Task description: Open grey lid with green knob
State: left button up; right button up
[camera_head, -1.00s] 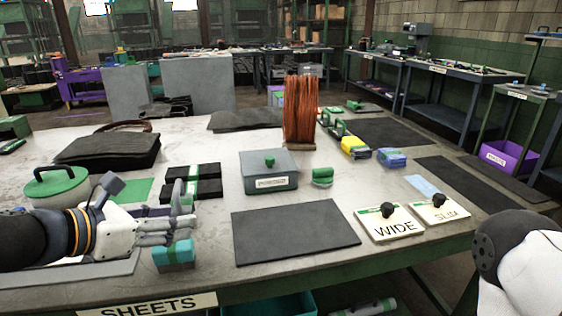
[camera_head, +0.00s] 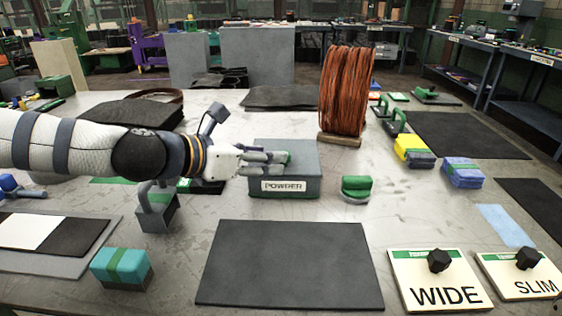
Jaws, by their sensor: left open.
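The grey box (camera_head: 285,188) with a "POWDER" label on its front stands on the table near the middle of the view. Its grey lid (camera_head: 302,152) lies on top and looks closed. The green knob (camera_head: 288,157) on the lid is mostly hidden by my left gripper. My left gripper (camera_head: 279,160) reaches in from the left, over the lid, with its fingers at the knob. It is open; whether the fingers touch the knob cannot be told. My right gripper is not in view.
A dark mat (camera_head: 290,265) lies in front. WIDE (camera_head: 440,282) and SLIM (camera_head: 522,276) plates lie front right, a teal block (camera_head: 121,266) front left.

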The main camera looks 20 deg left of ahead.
pick_arm(q)
jog(key=x, duration=0.3)
jog(key=shift+w+d+r, duration=0.1)
jog(key=shift+w+d, duration=0.05)
jog(key=shift+w, duration=0.15)
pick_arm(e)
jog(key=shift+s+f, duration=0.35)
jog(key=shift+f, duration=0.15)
pick_arm(q)
grip_shut()
jog(key=shift+r, duration=0.15)
